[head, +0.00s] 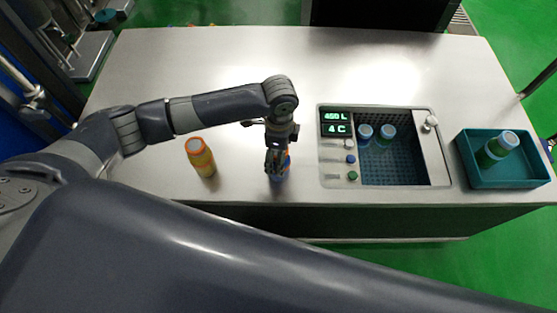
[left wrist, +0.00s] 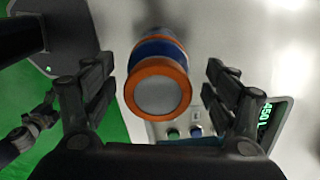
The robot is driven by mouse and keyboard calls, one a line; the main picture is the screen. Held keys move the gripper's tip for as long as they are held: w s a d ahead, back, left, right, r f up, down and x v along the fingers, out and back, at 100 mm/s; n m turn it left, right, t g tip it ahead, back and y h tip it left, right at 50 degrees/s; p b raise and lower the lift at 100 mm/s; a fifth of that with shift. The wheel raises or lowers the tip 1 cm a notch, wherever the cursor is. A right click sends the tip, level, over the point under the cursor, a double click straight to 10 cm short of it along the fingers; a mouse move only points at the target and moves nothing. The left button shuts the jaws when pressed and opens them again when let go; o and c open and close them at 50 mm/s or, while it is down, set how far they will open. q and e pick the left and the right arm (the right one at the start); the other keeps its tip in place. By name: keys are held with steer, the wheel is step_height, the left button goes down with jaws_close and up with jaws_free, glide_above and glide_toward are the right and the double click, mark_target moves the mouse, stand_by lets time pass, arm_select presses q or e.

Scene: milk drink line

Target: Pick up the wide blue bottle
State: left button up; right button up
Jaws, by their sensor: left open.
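A blue bottle with an orange collar and a pale round top (left wrist: 158,92) stands upright between the fingers of my left gripper (left wrist: 158,98) in the left wrist view. The fingers are open, one on each side, with a gap to the bottle. In the head view my left gripper (head: 277,168) points down over this bottle (head: 284,172) near the table's front edge and hides most of it. Its width is hard to judge there. My right gripper is not in view.
An orange and yellow bottle (head: 201,158) stands left of my gripper. To the right, a cooling unit (head: 438,160) with a display holds two blue bottles (head: 375,135). A teal tray (head: 510,182) with a green bottle (head: 496,149) is at the far right. The table's back is clear.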

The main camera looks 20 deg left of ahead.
arm_select(q)
step_height(320, 180, down, 2)
steer(key=shift+s+a+f, duration=0.1)
steer(key=shift+s+f, duration=0.05)
steer(key=shift+f, duration=0.45)
steer(key=shift+c, duration=0.6)
steer(key=c, duration=1.3)
steer(key=shift+c, duration=0.2)
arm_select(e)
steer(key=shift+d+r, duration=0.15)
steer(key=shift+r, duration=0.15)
arm_select(q)
steer(key=shift+r, duration=0.1)
